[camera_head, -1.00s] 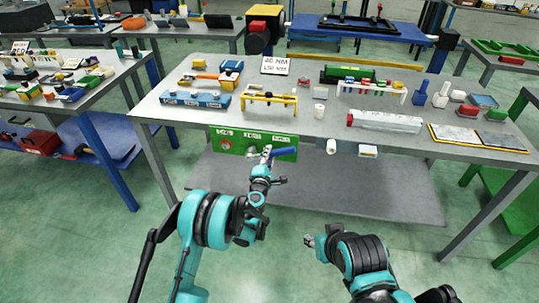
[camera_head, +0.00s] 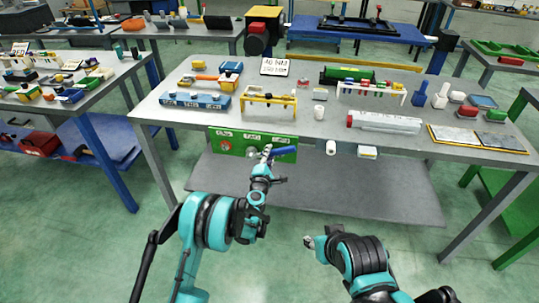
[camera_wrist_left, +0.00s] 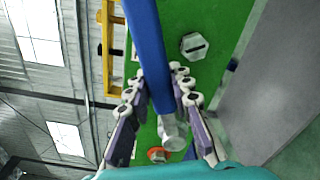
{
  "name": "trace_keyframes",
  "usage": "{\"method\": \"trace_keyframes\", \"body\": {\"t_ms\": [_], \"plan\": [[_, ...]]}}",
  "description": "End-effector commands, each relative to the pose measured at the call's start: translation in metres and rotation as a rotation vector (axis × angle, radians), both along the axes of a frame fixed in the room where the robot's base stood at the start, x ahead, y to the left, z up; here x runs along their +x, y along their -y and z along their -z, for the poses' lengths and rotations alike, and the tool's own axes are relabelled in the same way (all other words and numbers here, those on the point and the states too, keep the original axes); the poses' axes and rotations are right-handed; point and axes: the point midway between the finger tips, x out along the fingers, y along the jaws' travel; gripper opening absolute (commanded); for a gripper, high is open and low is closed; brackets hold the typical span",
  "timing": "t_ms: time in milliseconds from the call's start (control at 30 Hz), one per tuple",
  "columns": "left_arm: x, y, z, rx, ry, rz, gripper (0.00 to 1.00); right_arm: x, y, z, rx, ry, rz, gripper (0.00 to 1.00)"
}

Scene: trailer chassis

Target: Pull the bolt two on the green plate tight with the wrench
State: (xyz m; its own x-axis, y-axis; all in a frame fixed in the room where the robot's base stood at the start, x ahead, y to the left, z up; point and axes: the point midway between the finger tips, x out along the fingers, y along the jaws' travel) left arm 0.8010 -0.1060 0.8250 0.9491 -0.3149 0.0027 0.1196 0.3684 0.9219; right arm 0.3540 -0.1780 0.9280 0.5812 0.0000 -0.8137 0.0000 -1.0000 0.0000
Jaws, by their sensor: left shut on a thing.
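The green plate (camera_head: 232,133) hangs on the front edge of the workbench, with small white labels and bolts. My left gripper (camera_head: 267,165) is at the plate's right part, shut on the wrench's blue handle (camera_head: 284,151). The handle points right. In the left wrist view the handle (camera_wrist_left: 148,50) runs between the fingers, with a silver end (camera_wrist_left: 172,132) below them. A slotted hex bolt (camera_wrist_left: 194,46) and an orange-red round part (camera_wrist_left: 157,155) show on the plate. I cannot tell whether the wrench is seated on a bolt. My right gripper (camera_head: 309,242) is low, away from the plate.
The workbench (camera_head: 300,135) carries a yellow frame (camera_head: 269,99), a blue block (camera_head: 194,103) and a clear tube (camera_head: 385,122). A lower shelf (camera_head: 320,195) lies beneath it. A white roll (camera_head: 331,147) is at the front edge. The floor around my arms is clear.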

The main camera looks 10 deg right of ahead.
Motion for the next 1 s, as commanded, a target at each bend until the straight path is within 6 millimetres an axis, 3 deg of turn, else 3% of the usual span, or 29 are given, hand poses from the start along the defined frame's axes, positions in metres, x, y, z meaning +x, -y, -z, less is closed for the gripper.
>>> {"method": "trace_keyframes", "body": {"t_ms": [667,700,767,1000], "plan": [[0.0039,0.0012,-0.0003,0.000,0.000,0.000,0.00,0.0000,0.0000,-0.0001,0.000,0.000,0.000,0.40],[0.0039,0.0012,-0.0003,0.000,0.000,0.000,0.16,0.0000,0.0000,-0.0001,0.000,0.000,0.000,0.40],[0.0039,0.0012,-0.0003,0.000,0.000,0.000,0.00,-0.0001,0.0000,-0.0001,0.000,0.000,0.000,0.40],[0.0039,0.0013,-0.0003,0.000,0.000,0.000,0.00,0.0000,0.0000,-0.0001,0.000,0.000,0.000,0.40]]}}
